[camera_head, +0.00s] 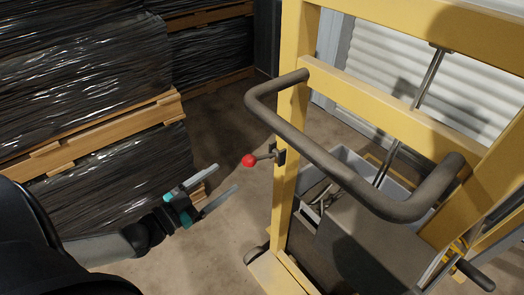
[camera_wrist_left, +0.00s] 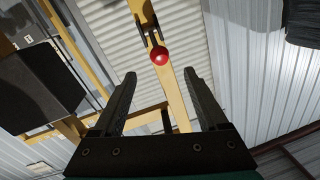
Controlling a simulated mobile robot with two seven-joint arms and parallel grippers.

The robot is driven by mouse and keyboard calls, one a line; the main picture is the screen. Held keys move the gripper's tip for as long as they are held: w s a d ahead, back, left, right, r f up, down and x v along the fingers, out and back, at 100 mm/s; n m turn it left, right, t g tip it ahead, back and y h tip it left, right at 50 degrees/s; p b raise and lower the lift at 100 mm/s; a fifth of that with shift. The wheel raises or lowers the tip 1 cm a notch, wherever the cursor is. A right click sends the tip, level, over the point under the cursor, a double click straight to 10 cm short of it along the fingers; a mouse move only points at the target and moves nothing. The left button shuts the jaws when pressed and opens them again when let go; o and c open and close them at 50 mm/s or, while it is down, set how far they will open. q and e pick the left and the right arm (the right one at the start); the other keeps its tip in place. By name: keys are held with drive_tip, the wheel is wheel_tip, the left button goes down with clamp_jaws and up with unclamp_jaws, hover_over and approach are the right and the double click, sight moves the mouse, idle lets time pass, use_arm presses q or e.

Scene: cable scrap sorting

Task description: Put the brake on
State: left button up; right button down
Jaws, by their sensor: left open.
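The brake lever ends in a red ball knob (camera_head: 249,161) and sticks out to the left from the yellow upright of the stacker (camera_head: 287,150). In the left wrist view the red knob (camera_wrist_left: 160,55) is ahead of the fingers, near the middle and above their tips. My left gripper (camera_head: 226,177) is open and empty, just left of and a little below the knob in the head view, apart from it. In the left wrist view my left gripper (camera_wrist_left: 158,78) shows both fingers spread. My right gripper is not in view.
The stacker's grey push handle (camera_head: 340,170) juts out to the right of the knob. Wrapped pallet stacks (camera_head: 90,100) with wooden boards stand at the left. A grey bin (camera_head: 350,160) sits behind the yellow frame. Bare floor (camera_head: 215,240) lies below the gripper.

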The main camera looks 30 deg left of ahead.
sight(248, 162)
use_arm(q)
drive_tip(key=b+x, duration=0.3)
drive_tip(key=x, duration=0.8)
drive_tip(key=shift+w+d+f, duration=0.1)
drive_tip(key=shift+w, duration=0.25)
drive_tip(key=shift+b+x, duration=0.4)
drive_tip(key=shift+x, duration=0.4)
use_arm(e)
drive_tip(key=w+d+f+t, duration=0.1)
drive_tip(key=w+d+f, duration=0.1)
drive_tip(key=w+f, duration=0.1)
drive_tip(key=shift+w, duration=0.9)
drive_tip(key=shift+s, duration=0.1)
use_arm(q)
drive_tip(key=shift+c, duration=0.8)
clamp_jaws()
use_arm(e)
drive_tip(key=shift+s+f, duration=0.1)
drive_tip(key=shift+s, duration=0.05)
